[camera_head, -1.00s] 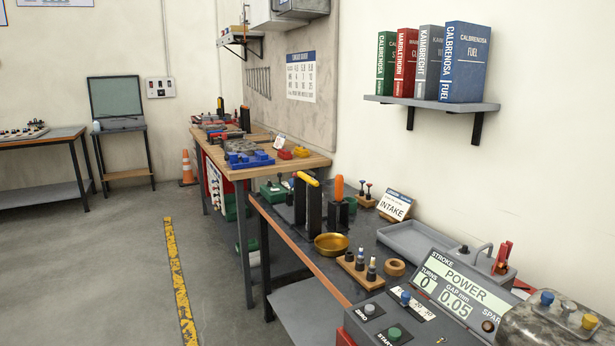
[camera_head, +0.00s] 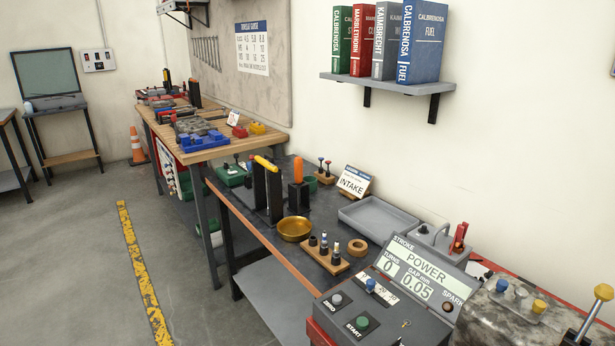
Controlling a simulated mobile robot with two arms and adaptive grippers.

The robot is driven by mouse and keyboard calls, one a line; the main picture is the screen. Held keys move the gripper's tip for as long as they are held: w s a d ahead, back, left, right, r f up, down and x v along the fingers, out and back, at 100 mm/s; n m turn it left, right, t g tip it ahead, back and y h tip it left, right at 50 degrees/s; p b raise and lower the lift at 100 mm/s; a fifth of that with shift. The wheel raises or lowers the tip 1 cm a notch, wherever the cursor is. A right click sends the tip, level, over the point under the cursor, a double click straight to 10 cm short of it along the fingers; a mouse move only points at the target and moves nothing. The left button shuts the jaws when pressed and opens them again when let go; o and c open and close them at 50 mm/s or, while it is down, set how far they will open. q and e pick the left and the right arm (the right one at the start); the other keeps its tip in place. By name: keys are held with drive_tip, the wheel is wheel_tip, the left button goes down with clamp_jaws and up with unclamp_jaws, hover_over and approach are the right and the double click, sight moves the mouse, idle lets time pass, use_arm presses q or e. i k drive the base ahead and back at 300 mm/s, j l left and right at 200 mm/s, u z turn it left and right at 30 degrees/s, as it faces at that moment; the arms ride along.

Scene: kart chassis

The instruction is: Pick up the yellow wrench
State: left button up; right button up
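A yellow elongated piece (camera_head: 265,163) shows at the top of a black upright block (camera_head: 267,192) on the dark workbench. It looks like a tool handle, tilted, with one end to the lower right. I cannot tell whether it is the yellow wrench, as any lower part is hidden by or inside the block. An orange-handled piece (camera_head: 298,168) stands in a second black block (camera_head: 298,196) just to its right. Neither of my grippers is in view.
A brass bowl (camera_head: 294,229), a wooden rack (camera_head: 326,261) with spark plugs and a grey tray (camera_head: 378,219) sit on the dark bench (camera_head: 254,226). A POWER console (camera_head: 400,285) stands at the front.

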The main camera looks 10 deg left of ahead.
sight(267, 164)
drive_tip(key=i+j+z, duration=0.15)
drive_tip(key=j, duration=0.25)
drive_tip(key=i+j+z, duration=0.2)
drive_tip(key=j, duration=0.25)
drive_tip(key=j+z, duration=0.15)
drive_tip(key=j, duration=0.25)
drive_tip(key=i+j+z, duration=0.2)
drive_tip(key=j, duration=0.3)
